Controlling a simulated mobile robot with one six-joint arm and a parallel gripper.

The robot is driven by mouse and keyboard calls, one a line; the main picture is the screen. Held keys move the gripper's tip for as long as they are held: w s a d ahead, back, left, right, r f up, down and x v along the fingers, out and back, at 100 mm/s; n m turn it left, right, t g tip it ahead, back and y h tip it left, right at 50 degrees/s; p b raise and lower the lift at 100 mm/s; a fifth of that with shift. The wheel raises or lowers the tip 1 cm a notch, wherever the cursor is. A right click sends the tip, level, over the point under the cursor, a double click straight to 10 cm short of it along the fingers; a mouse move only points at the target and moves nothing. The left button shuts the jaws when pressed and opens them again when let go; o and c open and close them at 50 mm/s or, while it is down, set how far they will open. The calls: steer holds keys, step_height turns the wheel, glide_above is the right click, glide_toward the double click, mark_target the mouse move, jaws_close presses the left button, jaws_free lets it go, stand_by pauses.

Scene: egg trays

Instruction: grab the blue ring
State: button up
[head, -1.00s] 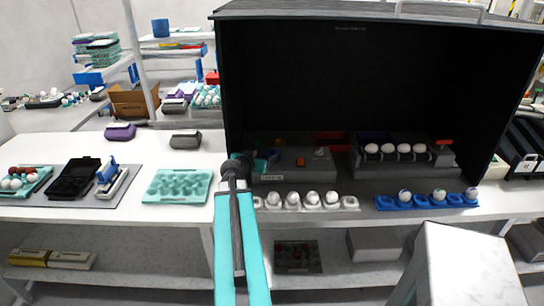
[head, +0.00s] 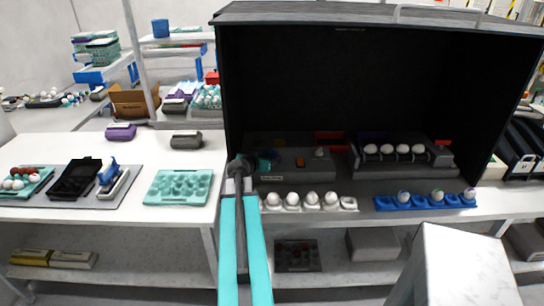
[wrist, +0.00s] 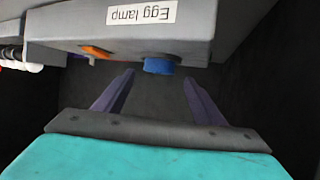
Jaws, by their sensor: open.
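A blue round piece (wrist: 159,66), which looks like the blue ring, sticks out from the side of the grey egg lamp (wrist: 190,42) in the wrist view. Its label reads upside down there. My gripper (wrist: 158,79) is open and empty, its two dark fingers pointing at the blue piece, with their tips to either side of it. I cannot tell whether the tips are level with it in depth. In the head view the lamp (head: 290,176) stands inside the black box, and my wrist is at its left end. The ring cannot be made out clearly there.
The black box (head: 330,70) encloses the lamp with a roof and walls. White eggs in a white holder (head: 350,203) stand in front of it, and a blue holder (head: 385,203) with eggs is to the right. A teal tray (head: 178,199) lies left of my arm.

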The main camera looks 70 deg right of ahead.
mark_target(273, 153)
steer(key=shift+p+x, duration=1.1)
steer(key=shift+x, duration=1)
steer(key=shift+f, duration=0.1)
steer(key=c, duration=1.1)
steer(key=shift+r+b, duration=0.7)
steer(key=shift+r, duration=0.5)
steer(key=s+a+r, duration=0.1)
steer(key=s, duration=0.3)
steer(key=s+a+r+b, duration=0.1)
steer(key=s+a, duration=0.1)
steer(key=s, duration=0.2)
steer(key=s+a, duration=0.2)
steer(key=s, duration=0.3)
steer(key=shift+a+r+b, duration=0.1)
steer(key=shift+r+b, duration=0.2)
steer(key=shift+r, duration=0.1)
